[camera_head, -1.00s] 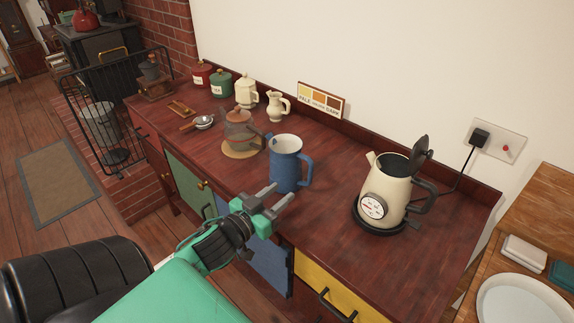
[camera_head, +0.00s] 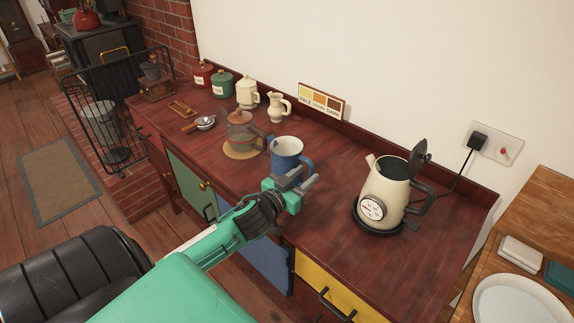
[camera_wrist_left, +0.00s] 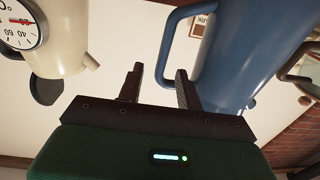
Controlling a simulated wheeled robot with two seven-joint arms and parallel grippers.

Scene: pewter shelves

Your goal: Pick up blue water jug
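The blue water jug (camera_head: 285,154) stands upright on the dark red counter, its handle on its right side. My left gripper (camera_head: 305,180) is in front of the jug and hides its lower part in the head view. In the left wrist view the jug (camera_wrist_left: 245,50) fills the upper right, with its handle (camera_wrist_left: 168,45) just beyond the fingertips. The left gripper (camera_wrist_left: 160,80) is open there, with an empty gap between its fingers. I cannot tell whether a finger touches the jug. My right gripper is not in view.
A cream kettle (camera_head: 388,190) stands right of the jug and also shows in the left wrist view (camera_wrist_left: 65,45). A glass coffee pot (camera_head: 242,132) stands close on the left. A cream pitcher (camera_head: 278,106) is behind. The counter (camera_head: 335,170) is clear between jug and kettle.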

